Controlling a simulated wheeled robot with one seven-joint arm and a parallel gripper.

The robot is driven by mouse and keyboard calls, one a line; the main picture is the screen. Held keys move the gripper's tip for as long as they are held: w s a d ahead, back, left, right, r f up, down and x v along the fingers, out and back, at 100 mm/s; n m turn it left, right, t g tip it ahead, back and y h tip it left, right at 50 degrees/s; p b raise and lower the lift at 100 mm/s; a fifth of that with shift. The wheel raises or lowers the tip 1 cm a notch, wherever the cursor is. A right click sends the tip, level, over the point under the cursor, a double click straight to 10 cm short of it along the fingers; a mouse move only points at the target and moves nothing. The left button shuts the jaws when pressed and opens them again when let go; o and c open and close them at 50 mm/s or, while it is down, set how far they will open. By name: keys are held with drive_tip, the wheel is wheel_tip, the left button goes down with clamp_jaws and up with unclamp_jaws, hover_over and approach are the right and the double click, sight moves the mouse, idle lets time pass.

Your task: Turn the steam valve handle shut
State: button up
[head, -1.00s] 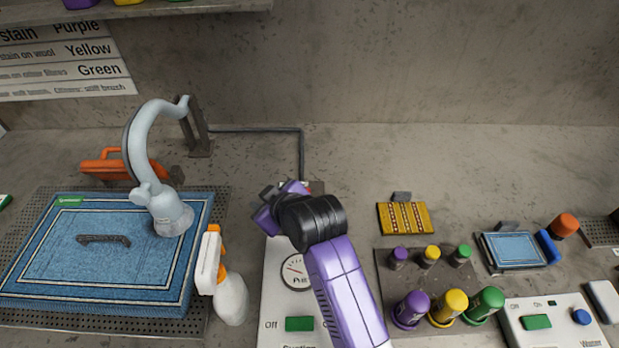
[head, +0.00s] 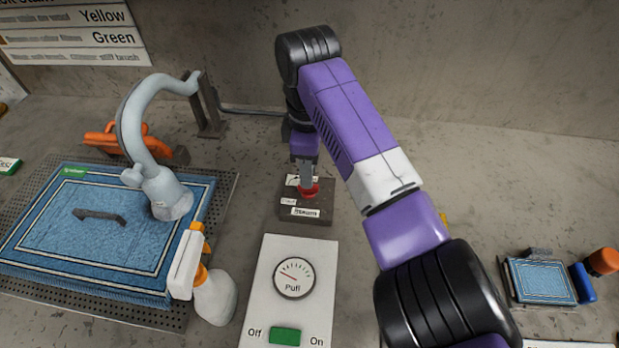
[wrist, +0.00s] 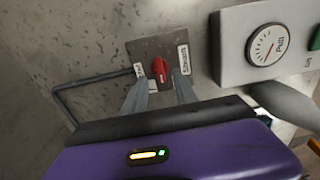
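The steam valve has a red handle (head: 309,190) on a dark square plate (head: 290,214) with white labels, on the worktop behind the gauge panel. In the wrist view the red handle (wrist: 160,69) sits on the grey plate (wrist: 146,50), beside a label reading "Steam". My gripper (wrist: 157,84) is open, with its two grey fingers apart and the handle between or just beyond their tips. In the head view my gripper (head: 306,178) points down at the handle from above. I cannot tell whether the fingers touch it.
A white panel (head: 260,300) with a "Puff" gauge (head: 294,278) and green switch stands in front of the valve. A spray bottle (head: 214,296), a grey curved nozzle (head: 150,130) and a blue rug (head: 60,250) are to the left. A pipe (head: 250,112) runs behind.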

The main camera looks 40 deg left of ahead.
drive_tip(key=shift+f, duration=2.25)
clamp_jaws()
